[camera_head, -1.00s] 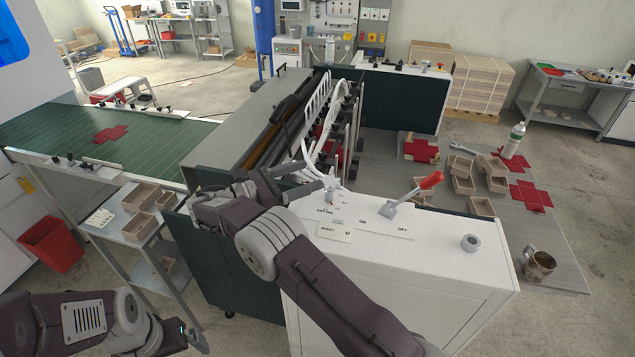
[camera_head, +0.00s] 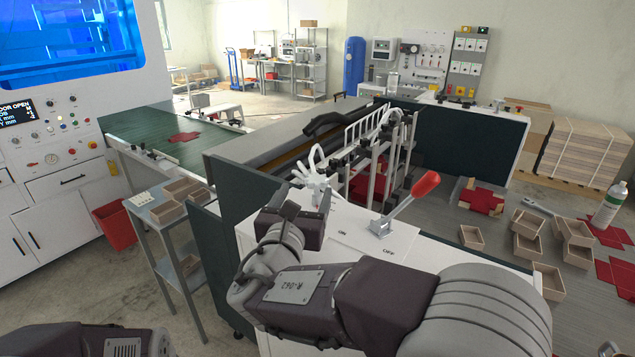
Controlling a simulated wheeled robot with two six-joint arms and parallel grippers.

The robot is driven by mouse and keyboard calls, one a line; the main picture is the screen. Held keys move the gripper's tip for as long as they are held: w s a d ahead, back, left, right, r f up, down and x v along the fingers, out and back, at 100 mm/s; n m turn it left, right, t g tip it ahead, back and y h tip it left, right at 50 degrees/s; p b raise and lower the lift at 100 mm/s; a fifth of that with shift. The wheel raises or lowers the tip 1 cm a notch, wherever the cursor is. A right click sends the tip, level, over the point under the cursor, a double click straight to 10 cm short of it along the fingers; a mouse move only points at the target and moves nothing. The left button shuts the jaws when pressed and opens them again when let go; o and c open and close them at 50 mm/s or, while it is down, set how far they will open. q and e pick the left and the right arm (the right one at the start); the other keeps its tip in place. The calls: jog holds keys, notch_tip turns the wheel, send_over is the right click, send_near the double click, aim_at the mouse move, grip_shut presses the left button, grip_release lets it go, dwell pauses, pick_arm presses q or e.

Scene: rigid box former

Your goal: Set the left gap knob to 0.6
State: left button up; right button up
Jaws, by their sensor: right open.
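My right gripper (camera_head: 308,204) is open over the left end of the white cabinet top (camera_head: 375,242). No object shows between its fingers. My right arm reaches in from the lower right and covers much of the cabinet. A white panel with a red-handled lever (camera_head: 410,200) and OFF lettering lies just right of the gripper. I cannot pick out the left gap knob or read its scale; the gripper may hide it. Only part of my left arm shows at the lower left, and its gripper is out of view.
The box former's rods and white hoses (camera_head: 375,150) rise just behind the right gripper. Several small wooden trays (camera_head: 527,232) and red blanks (camera_head: 482,201) lie on the right table. A green conveyor (camera_head: 160,130) and a red bin (camera_head: 115,226) are at left.

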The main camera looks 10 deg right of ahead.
aim_at(317, 177)
jog(key=x, duration=0.2)
jog(key=d+p+x, duration=0.1)
jog(key=x, duration=0.2)
jog(key=p+x, duration=0.1)
jog(key=x, duration=0.1)
jog(key=shift+s+d+r, duration=0.1)
jog(key=shift+d+r, duration=0.05)
jog(key=shift+d, duration=0.15)
jog(key=shift+w+a, duration=0.15)
jog(key=shift+w, duration=0.1)
jog(key=shift+a, duration=0.15)
jog(key=shift+s+d, duration=0.15)
jog(key=shift+d, duration=0.05)
jog(key=c, duration=1.4)
jog(key=shift+o, duration=0.2)
jog(key=shift+a, duration=0.1)
jog(key=shift+h, duration=0.3)
